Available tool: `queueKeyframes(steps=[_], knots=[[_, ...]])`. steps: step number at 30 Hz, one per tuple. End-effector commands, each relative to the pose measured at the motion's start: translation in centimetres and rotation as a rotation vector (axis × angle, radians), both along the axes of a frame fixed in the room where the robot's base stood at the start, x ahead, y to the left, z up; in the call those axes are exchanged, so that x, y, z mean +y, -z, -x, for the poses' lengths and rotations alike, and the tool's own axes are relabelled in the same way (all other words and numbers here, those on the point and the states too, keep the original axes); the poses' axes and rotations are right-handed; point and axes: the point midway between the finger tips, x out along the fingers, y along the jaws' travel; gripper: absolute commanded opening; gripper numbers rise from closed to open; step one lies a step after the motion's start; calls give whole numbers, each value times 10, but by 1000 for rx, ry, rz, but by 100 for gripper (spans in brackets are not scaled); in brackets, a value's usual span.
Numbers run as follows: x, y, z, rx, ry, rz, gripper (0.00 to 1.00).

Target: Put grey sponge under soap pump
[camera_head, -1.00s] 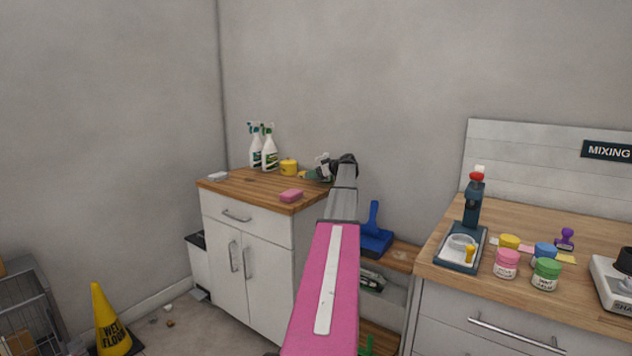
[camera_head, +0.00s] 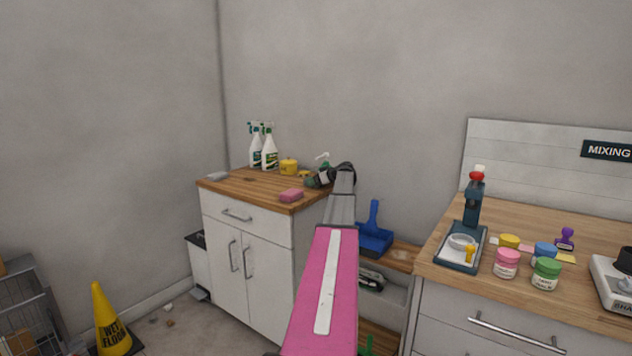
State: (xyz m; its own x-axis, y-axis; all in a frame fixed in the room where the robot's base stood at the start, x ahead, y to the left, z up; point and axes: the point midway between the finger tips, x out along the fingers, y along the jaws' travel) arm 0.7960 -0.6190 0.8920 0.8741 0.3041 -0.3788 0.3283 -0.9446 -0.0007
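A small light-grey block, which looks like the grey sponge (camera_head: 217,176), lies at the left end of the wooden top of the white cabinet. A white pump head, likely the soap pump (camera_head: 322,156), shows at the right end of this top. Its lower part is hidden behind my gripper (camera_head: 312,182) and wrist. My arm reaches forward to that right end, and my gripper points left, low over the top, to the right of the pink sponge. It is apart from the grey sponge. Its fingers are too small and dark to tell whether they are open.
A pink sponge (camera_head: 291,195) lies at the front edge of the cabinet top (camera_head: 245,188). Two spray bottles (camera_head: 262,148) and a yellow pot (camera_head: 289,166) stand at the back. The middle left of the top is mostly clear. A second counter (camera_head: 450,268) with jars stands right.

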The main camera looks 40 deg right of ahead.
Motion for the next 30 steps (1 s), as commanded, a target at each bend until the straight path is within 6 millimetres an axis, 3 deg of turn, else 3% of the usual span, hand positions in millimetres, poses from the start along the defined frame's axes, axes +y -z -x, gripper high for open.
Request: queueKeyframes(steps=[5,21,30], knots=[[-2,-5,7,0,1,0,78],[-31,-41,91,0,2,1,78],[-36,-48,105,0,0,0,78]])
